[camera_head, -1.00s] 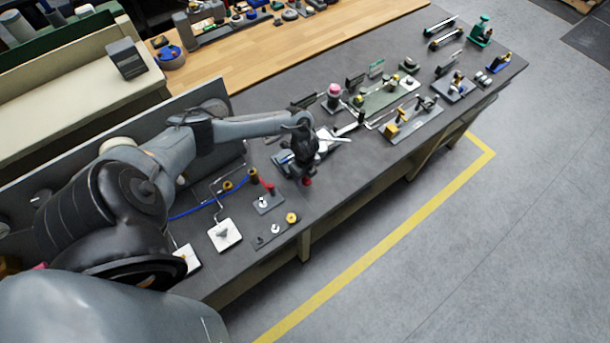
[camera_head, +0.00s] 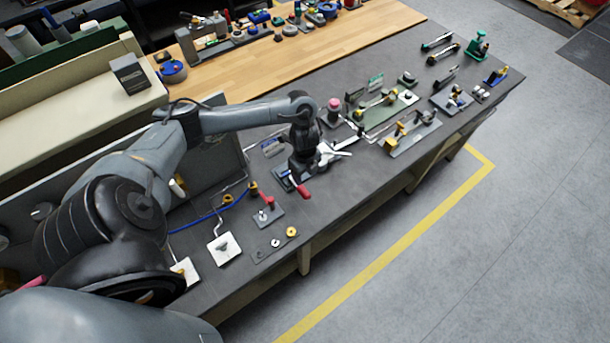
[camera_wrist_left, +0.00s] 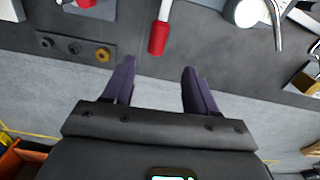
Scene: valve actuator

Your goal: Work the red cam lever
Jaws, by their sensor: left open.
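A red handle (camera_head: 303,191) on a pale metal rod shows beside my left gripper (camera_head: 303,160), close to the bench's front. The left wrist view shows this red handle (camera_wrist_left: 158,38) ahead of my left gripper (camera_wrist_left: 157,72). Its two purple fingers are apart, with nothing between them, and the handle's end lies just beyond the fingertips, roughly centred. The fingertips are hidden in the head view. A second red lever (camera_head: 268,202) stands on a small grey plate to the left. My right gripper is not in view.
A plate with washers (camera_head: 275,243) lies near the bench's front edge, left of the handle. A silver-handled fixture (camera_head: 334,152) stands close to the gripper's right. Brass fittings on a plate (camera_head: 410,135) are farther right. A blue cable (camera_head: 205,216) runs at left.

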